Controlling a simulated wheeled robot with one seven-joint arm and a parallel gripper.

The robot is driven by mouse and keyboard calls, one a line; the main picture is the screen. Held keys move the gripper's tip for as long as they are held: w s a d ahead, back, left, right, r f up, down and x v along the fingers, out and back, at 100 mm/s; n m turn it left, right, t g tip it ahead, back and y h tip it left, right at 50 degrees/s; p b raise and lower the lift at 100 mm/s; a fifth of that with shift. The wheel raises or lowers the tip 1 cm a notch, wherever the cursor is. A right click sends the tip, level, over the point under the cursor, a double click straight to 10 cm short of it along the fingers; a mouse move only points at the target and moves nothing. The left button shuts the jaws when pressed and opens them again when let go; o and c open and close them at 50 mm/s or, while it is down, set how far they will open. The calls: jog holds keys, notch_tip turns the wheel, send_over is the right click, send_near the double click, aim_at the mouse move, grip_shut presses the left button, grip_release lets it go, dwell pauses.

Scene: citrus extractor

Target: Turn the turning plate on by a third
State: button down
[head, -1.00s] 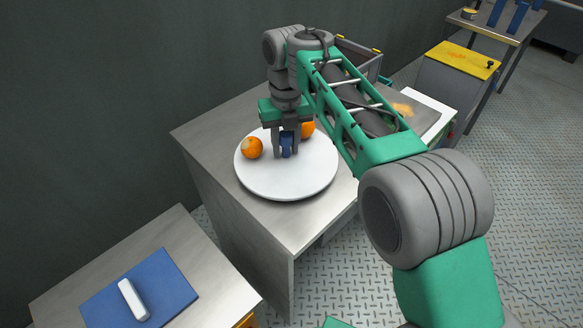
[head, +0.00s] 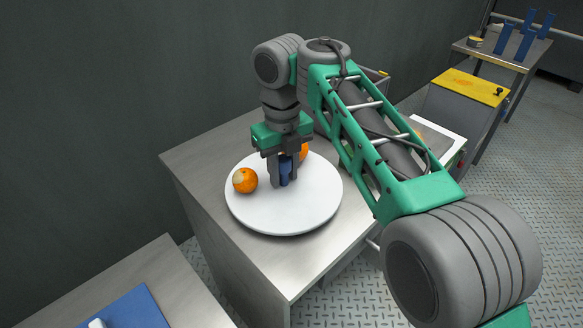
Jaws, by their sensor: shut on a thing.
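The white round turning plate (head: 285,212) lies on a grey metal-topped table. A blue knob-like piece (head: 285,172) stands upright near the plate's middle. My gripper (head: 284,180) points down over the plate and is shut on this blue piece, its fingers at either side. One orange (head: 245,180) with a pale patch sits on the plate to the left of my gripper. A second orange (head: 304,151) shows behind and right of my gripper, partly hidden by it. The back of the plate is partly hidden by my gripper.
The table (head: 205,170) has bare metal around the plate. A lower bench with a blue mat (head: 137,308) is at the lower left. A cabinet with a yellow top (head: 470,87) stands at the right. A dark wall (head: 100,90) runs behind the table.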

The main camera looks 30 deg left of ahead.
aim_at(284, 160)
jog(key=shift+s+d+f, duration=0.1)
jog(key=shift+d+f, duration=0.05)
dwell(0.4)
jog(key=c, duration=1.1)
grip_release()
jog(key=shift+r, duration=0.2)
notch_tip(284, 160, up, 8)
jog(key=p, duration=0.7)
jog(key=shift+f+p, duration=0.1)
jog(key=shift+p, duration=0.2)
jog(key=shift+d, duration=0.1)
